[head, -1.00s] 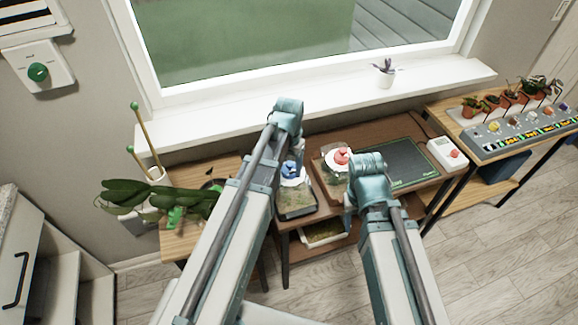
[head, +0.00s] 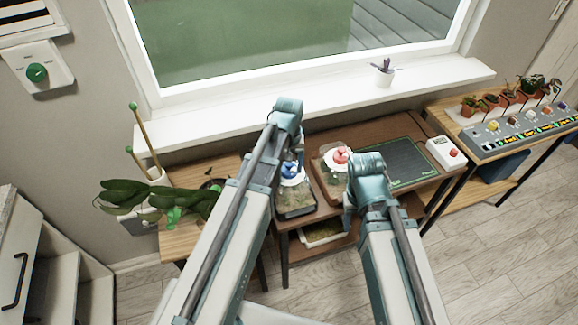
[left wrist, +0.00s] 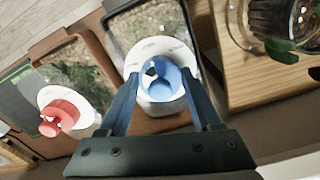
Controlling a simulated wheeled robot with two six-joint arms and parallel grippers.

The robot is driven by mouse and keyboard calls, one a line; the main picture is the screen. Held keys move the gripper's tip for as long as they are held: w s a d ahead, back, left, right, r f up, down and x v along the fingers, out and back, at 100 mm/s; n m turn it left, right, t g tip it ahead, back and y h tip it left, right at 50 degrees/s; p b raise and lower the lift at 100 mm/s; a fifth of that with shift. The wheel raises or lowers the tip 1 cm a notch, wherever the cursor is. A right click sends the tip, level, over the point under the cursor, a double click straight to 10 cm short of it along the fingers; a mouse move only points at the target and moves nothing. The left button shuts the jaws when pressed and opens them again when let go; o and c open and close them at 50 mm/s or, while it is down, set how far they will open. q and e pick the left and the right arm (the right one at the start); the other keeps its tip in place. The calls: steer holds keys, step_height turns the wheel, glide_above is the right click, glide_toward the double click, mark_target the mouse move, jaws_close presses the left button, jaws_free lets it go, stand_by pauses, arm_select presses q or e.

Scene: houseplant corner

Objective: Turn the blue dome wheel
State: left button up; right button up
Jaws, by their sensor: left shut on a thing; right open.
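The blue dome wheel (head: 290,170) sits on the white collar of a clear dome in a dark tray, left of a similar dome with a red wheel (head: 341,156). In the left wrist view, the blue wheel (left wrist: 163,82) lies between the two blue fingers of my left gripper (left wrist: 161,78), which is shut on it. The red wheel (left wrist: 62,117) is off to the left there. In the head view my left arm partly covers the blue-wheel dome. My right gripper (head: 349,208) is open and empty, in front of the red-wheel dome; its fingertips are mostly hidden.
A green mat (head: 408,163) and a white box with a red button (head: 446,153) lie to the right of the domes. A leafy plant (head: 135,195) stands on the left table. The window sill (head: 230,120) runs behind.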

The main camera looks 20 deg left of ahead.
stand_by(0.3)
arm_select(q)
steer(key=o, duration=1.4)
step_height(320, 180, up, 14)
steer(key=p, duration=1.4)
steer(key=shift+f, duration=0.1)
steer(key=s+d+m, duration=0.2)
steer(key=s+d, duration=0.1)
steer(key=s, duration=0.1)
steer(key=s+d+m+b, duration=0.1)
steer(key=s+d+m, duration=0.1)
steer(key=s+d, duration=0.2)
steer(key=s+d+f+m+y, duration=0.1)
steer(key=s+d+m, duration=0.2)
steer(key=s, duration=0.3)
steer(key=shift+s+d+f, duration=0.1)
steer(key=shift+s+d, duration=0.15)
